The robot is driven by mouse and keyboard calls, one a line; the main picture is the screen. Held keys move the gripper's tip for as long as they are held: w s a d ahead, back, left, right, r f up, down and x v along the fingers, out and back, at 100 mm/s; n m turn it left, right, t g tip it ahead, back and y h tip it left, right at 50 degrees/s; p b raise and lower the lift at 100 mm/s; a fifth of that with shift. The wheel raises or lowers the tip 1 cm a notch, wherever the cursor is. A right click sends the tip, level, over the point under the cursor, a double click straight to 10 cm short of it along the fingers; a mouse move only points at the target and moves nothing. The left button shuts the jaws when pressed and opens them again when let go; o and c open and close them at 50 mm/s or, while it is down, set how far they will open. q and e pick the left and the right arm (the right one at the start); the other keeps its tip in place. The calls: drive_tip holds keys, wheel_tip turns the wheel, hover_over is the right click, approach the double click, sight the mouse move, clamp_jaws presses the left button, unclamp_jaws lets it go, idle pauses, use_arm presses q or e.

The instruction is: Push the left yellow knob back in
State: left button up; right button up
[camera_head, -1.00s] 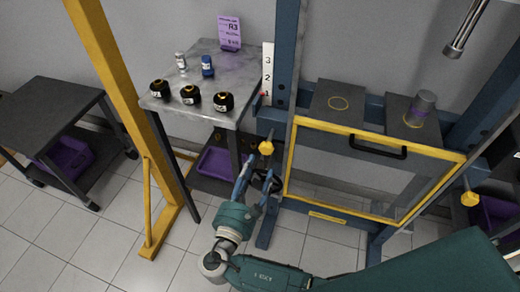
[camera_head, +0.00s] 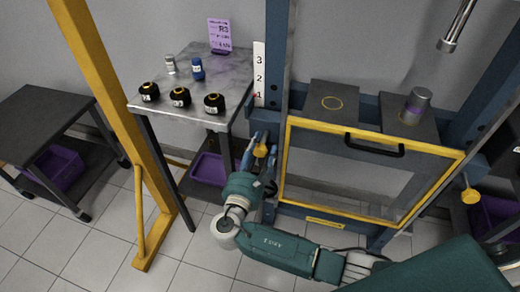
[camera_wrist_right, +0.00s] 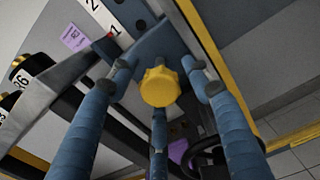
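The left yellow knob (camera_head: 260,150) sits on the blue post at the left side of the press frame. In the right wrist view the knob (camera_wrist_right: 160,86) is in the middle, between the spread fingers of my right gripper (camera_wrist_right: 158,90). The fingers are open around it, with visible gaps at the sides. In the head view my right gripper (camera_head: 257,160) is right at the knob and partly hides the post below it. A second yellow knob (camera_head: 470,195) is on the right side of the frame. My left gripper is not in view.
A yellow-framed clear guard (camera_head: 372,170) with a black handle (camera_head: 376,147) is just right of the knob. A metal table (camera_head: 228,84) with black parts stands to the left. A yellow post (camera_head: 107,107) stands further left.

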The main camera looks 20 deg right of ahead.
sight(263, 141)
clamp_jaws()
drive_tip(key=shift+x, duration=1.25)
drive_tip(key=shift+w+d, duration=0.15)
drive_tip(key=shift+w, duration=0.05)
drive_tip(key=shift+o, duration=1.3)
unclamp_jaws()
